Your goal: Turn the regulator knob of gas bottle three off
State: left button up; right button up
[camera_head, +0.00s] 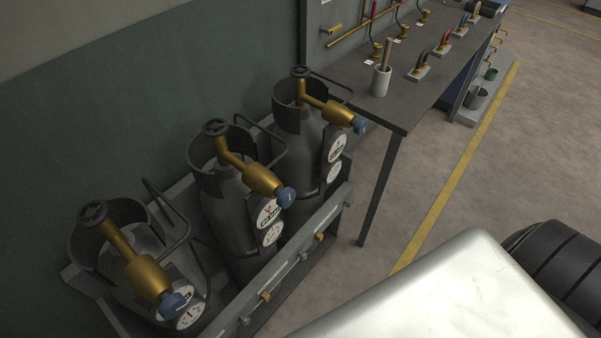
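Three dark grey gas bottles stand in a row along the wall: a near one (150,240) at lower left, a middle one (228,205), and a far one (300,140). Each has a brass regulator with a blue knob on its front end: near knob (172,305), middle knob (286,197), far knob (358,125). Each has a black handwheel on top and round gauges with labels below the knob. The numbers are too small to read, so I cannot tell which bottle is three. Neither of my grippers shows.
A metal rack rail (285,270) with brass latches runs in front of the bottles. A dark workbench (400,95) stands beyond, holding a white cup (381,82) and several torches. Open concrete floor (400,200) lies to the right, with a yellow line (450,190).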

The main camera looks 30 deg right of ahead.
aim_at(359, 125)
jog(key=z, duration=1.3)
